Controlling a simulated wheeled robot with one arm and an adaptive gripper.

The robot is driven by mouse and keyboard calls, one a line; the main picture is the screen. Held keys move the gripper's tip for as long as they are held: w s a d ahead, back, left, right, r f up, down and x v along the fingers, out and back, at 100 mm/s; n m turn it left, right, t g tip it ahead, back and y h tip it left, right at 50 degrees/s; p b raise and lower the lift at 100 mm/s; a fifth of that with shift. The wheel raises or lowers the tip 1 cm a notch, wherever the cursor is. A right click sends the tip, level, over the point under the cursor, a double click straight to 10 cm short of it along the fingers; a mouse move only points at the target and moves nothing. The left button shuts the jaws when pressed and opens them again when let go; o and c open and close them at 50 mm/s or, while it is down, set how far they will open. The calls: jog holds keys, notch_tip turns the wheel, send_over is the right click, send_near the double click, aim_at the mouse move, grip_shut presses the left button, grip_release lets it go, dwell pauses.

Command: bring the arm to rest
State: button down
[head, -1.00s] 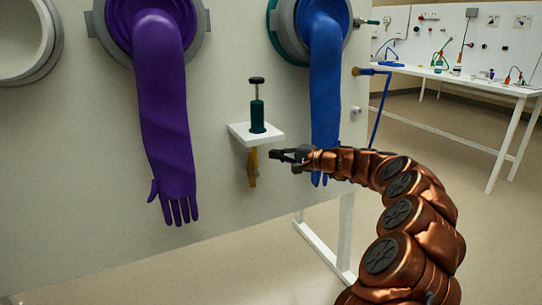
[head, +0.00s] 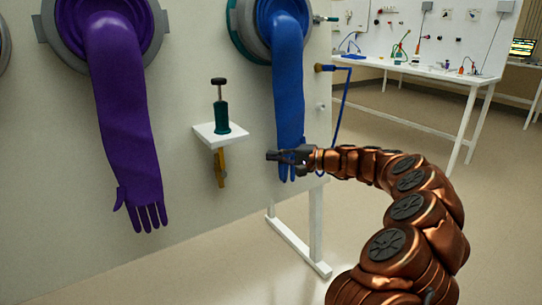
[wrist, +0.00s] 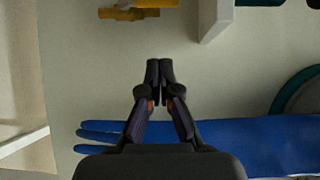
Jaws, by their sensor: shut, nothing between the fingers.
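My gripper (head: 273,156) is shut and empty. In the head view it is at the end of my copper-coloured arm, in front of the lower part of the blue glove (head: 288,90). It is to the right of the small white shelf (head: 207,138) and the yellow fitting (head: 220,168) under it. In the wrist view the two fingertips of my gripper (wrist: 159,66) meet, with the pale panel behind them. The blue glove (wrist: 260,140) lies behind the fingers there, partly hidden by the gripper body.
A green plunger-topped piece (head: 221,117) stands on the shelf. A purple glove (head: 122,110) hangs at the left from the pale panel (head: 190,60). A blue hose (head: 345,105) hangs right of the blue glove. A white bench (head: 420,78) stands behind; open floor lies between.

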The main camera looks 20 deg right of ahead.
jog(key=s+a+r+n+g+y+p, duration=0.1)
jog(key=s+a+r+n+g+p, duration=0.25)
jog(key=a+r, duration=0.4)
jog(key=s+a+r+n+g+y+p, duration=0.15)
jog(key=s+a+r+p, duration=0.3)
jog(key=a, duration=0.55)
jog(key=s+a+r+n+g+h+p, duration=0.2)
jog(key=s+a+g+p, duration=0.1)
jog(key=s+a, duration=0.3)
jog(key=s+a+r+n+g+h+p, duration=0.1)
jog(key=s+a+n+g+h+p, duration=0.2)
jog(key=s, duration=0.4)
jog(key=s+g+h+p, duration=0.25)
jog(key=s+p, duration=0.45)
jog(key=s, duration=0.6)
jog(key=s+d+r+h+p, duration=0.1)
jog(key=s+d+h+p, duration=0.2)
jog(key=s, duration=0.4)
jog(key=s+d+r+h+p, duration=0.1)
jog(key=s+d+h+p, duration=0.2)
jog(key=s+d+p, duration=0.2)
jog(key=s+d, duration=0.2)
jog(key=s, duration=0.1)
jog(key=shift+d+p, duration=0.25)
jog(key=shift+p, duration=0.05)
jog(key=shift+s+d+g, duration=0.1)
jog(key=shift+g, duration=0.15)
